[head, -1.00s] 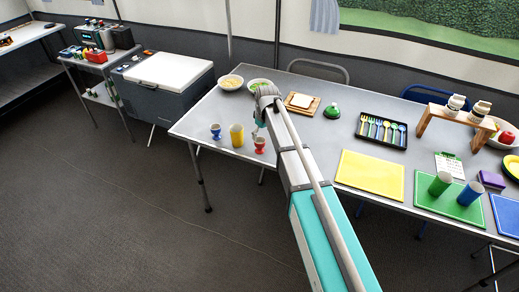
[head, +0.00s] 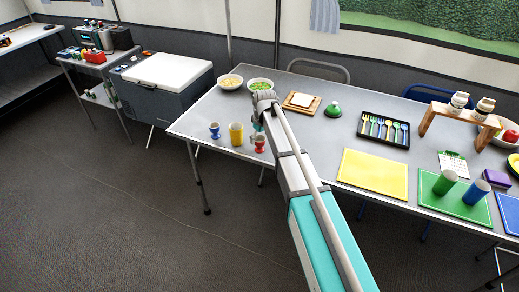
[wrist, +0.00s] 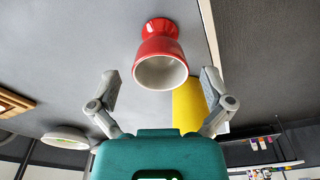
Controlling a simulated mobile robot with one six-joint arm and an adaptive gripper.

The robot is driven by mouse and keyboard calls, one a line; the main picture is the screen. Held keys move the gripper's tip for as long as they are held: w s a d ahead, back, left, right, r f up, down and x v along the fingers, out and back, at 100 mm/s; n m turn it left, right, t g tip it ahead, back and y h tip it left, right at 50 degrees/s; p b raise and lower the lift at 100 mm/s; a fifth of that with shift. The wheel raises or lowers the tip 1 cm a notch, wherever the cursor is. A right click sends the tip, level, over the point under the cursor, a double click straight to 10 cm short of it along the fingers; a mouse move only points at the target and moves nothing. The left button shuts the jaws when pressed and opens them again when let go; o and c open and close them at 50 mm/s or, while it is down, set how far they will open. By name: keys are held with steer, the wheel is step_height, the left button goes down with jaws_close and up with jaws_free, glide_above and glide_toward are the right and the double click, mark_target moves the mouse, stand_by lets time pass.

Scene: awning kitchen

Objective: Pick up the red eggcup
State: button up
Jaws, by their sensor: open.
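The red eggcup (head: 259,143) stands near the front edge of the grey table, to the right of a yellow cup (head: 236,134) and a blue eggcup (head: 214,130). In the wrist view the red eggcup (wrist: 160,58), with a white inside, lies ahead between the fingers, its rim towards me. My gripper (wrist: 156,92) is open, with one finger on each side of the rim and no visible contact. In the head view my gripper (head: 257,128) is right by the eggcup and partly hides it. The yellow cup (wrist: 188,105) shows behind the right finger.
Two bowls, one of them the green-filled bowl (head: 261,85), stand at the back. A bread board (head: 300,102), a green lidded dish (head: 333,110) and a cutlery tray (head: 384,130) lie right of my arm. The table's front edge is close to the eggcup.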

steer(key=shift+w+a+f+b, duration=0.1)
steer(key=shift+f+b, duration=0.4)
steer(key=shift+f, duration=0.25)
steer(key=shift+c, duration=0.3)
steer(key=c, duration=1.1)
